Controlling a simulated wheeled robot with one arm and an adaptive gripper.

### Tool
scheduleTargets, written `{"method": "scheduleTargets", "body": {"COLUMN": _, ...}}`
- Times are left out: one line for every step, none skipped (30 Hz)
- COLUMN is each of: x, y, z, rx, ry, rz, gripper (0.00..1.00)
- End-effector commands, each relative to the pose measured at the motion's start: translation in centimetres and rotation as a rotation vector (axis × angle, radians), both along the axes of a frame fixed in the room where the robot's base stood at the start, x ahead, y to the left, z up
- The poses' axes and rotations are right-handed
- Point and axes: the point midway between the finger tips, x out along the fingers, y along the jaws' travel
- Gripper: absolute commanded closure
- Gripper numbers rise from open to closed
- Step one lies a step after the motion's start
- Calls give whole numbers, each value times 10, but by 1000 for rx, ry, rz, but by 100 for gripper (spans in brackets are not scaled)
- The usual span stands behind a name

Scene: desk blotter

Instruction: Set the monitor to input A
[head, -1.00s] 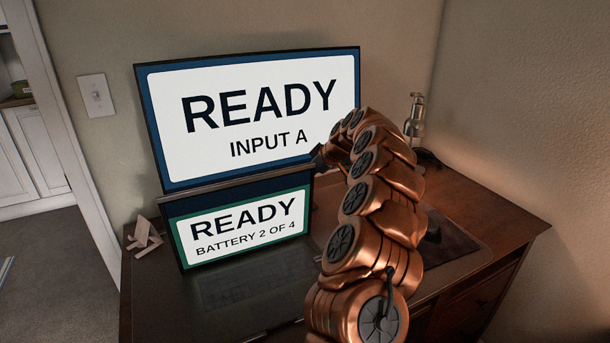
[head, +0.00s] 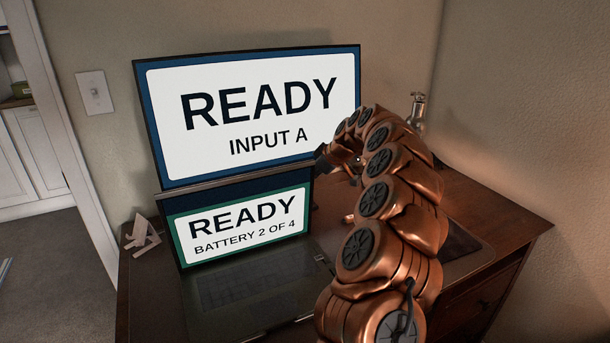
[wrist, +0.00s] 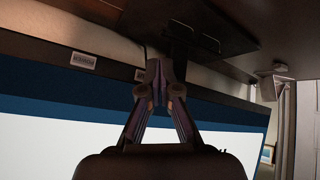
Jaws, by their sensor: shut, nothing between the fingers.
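The monitor (head: 250,115) stands at the back of the desk, its screen reading "READY" and "INPUT A". My gripper (wrist: 155,68) is shut and empty in the wrist view, its fingertips pointing at the monitor's dark lower edge. A pale labelled button or plate (wrist: 83,61) sits on that edge, left of the fingertips; its lettering is too small to read surely. A darker small part (wrist: 140,75) lies just beside the fingertips. I cannot tell whether they touch it. In the head view my arm hides the monitor's lower right corner and most of the gripper.
A laptop (head: 240,225) stands open in front of the monitor, reading "READY" and "BATTERY 2 OF 4". A small pale stand (head: 142,236) is at the desk's left. A metallic bottle (head: 416,108) stands behind my arm. The desk (head: 500,215) is clear at right.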

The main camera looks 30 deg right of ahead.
Motion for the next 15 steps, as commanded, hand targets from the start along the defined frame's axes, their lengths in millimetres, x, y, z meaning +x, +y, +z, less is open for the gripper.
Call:
{"method": "scheduleTargets", "body": {"x": -4, "y": 0, "z": -1, "rx": 2, "ry": -2, "rz": 0, "gripper": 100}}
{"method": "scheduleTargets", "body": {"x": -7, "y": 0, "z": -2, "rx": 2, "ry": 0, "rz": 0, "gripper": 100}}
{"method": "scheduleTargets", "body": {"x": -10, "y": 1, "z": -2, "rx": 1, "ry": 0, "rz": 1, "gripper": 100}}
{"method": "scheduleTargets", "body": {"x": -13, "y": 1, "z": -2, "rx": 1, "ry": 1, "rz": 1, "gripper": 100}}
{"method": "scheduleTargets", "body": {"x": -15, "y": 2, "z": -2, "rx": 1, "ry": 1, "rz": 2, "gripper": 100}}
{"method": "scheduleTargets", "body": {"x": -18, "y": 2, "z": -1, "rx": 0, "ry": 0, "rz": 1, "gripper": 100}}
{"method": "scheduleTargets", "body": {"x": -20, "y": 2, "z": 0, "rx": -1, "ry": 0, "rz": 2, "gripper": 100}}
{"method": "scheduleTargets", "body": {"x": -23, "y": 1, "z": 1, "rx": -1, "ry": -2, "rz": 0, "gripper": 100}}
{"method": "scheduleTargets", "body": {"x": -26, "y": 1, "z": 1, "rx": -1, "ry": -2, "rz": -1, "gripper": 100}}
{"method": "scheduleTargets", "body": {"x": -28, "y": 2, "z": 2, "rx": 0, "ry": -3, "rz": -1, "gripper": 100}}
{"method": "scheduleTargets", "body": {"x": -31, "y": 2, "z": 2, "rx": 0, "ry": -2, "rz": 0, "gripper": 100}}
{"method": "scheduleTargets", "body": {"x": -34, "y": 3, "z": 2, "rx": 0, "ry": -1, "rz": 0, "gripper": 100}}
{"method": "scheduleTargets", "body": {"x": -36, "y": 3, "z": 2, "rx": 0, "ry": -1, "rz": 2, "gripper": 100}}
{"method": "scheduleTargets", "body": {"x": -38, "y": 4, "z": 2, "rx": 0, "ry": 0, "rz": 1, "gripper": 100}}
{"method": "scheduleTargets", "body": {"x": -40, "y": 4, "z": 2, "rx": 0, "ry": 1, "rz": 1, "gripper": 100}}
